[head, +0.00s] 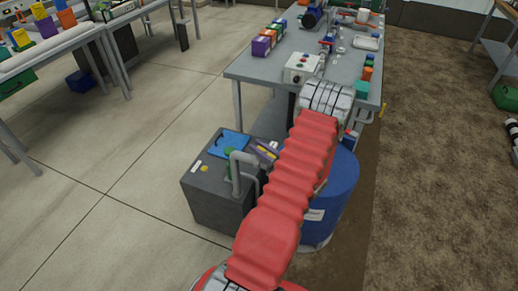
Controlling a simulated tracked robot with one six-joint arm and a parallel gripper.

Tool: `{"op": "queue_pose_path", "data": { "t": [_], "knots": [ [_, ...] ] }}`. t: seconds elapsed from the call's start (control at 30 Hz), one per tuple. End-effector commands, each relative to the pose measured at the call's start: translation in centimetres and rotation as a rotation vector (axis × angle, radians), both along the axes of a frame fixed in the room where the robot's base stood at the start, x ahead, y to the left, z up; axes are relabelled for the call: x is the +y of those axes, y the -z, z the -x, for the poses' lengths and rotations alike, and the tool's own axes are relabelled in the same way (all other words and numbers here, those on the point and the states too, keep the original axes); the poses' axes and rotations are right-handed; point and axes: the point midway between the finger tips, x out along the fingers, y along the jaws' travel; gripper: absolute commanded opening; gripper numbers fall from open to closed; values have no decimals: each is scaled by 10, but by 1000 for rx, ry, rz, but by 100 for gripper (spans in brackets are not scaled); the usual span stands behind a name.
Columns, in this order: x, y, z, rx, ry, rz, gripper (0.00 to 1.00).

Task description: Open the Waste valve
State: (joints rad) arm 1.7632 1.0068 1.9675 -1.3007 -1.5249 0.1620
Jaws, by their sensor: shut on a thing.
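My red-sleeved arm reaches up the middle of the head view to a grey and white wrist joint at the near edge of the grey skid table (262,68). My gripper is hidden behind this wrist and sleeve, so its jaws and anything in them do not show. I cannot pick out the Waste valve or read its label. Small red and grey parts (350,133) show just right of the wrist, too small to name. A small yellow part (382,108) sticks out at the table's right edge.
A blue drum (340,190) stands below my arm. A dark grey tank (212,195) with grey pipes stands left of it. A control box (302,67), colored boxes (265,42) and a teal block (361,89) are on the table.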

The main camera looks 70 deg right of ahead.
Motion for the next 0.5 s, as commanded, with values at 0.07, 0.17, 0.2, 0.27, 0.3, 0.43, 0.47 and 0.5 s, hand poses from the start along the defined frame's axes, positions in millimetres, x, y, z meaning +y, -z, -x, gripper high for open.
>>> {"op": "queue_pose_path", "data": {
  "t": [0.07, 0.17, 0.2, 0.27, 0.3, 0.43, 0.47, 0.5],
  "knots": [
    [-1, -2, -1, -2, -4, 5, 0],
    [-1, -2, -1, -2, -5, 5, 0],
    [-1, -2, -1, -2, -5, 5, 0],
    [-1, -2, -1, -2, -5, 5, 0],
    [-1, -2, -1, -2, -5, 5, 0],
    [-1, -2, -1, -2, -4, 5, 22],
    [-1, -2, -1, -1, -4, 5, 24],
    [-1, -2, -1, -1, -4, 4, 27]
  ]
}}
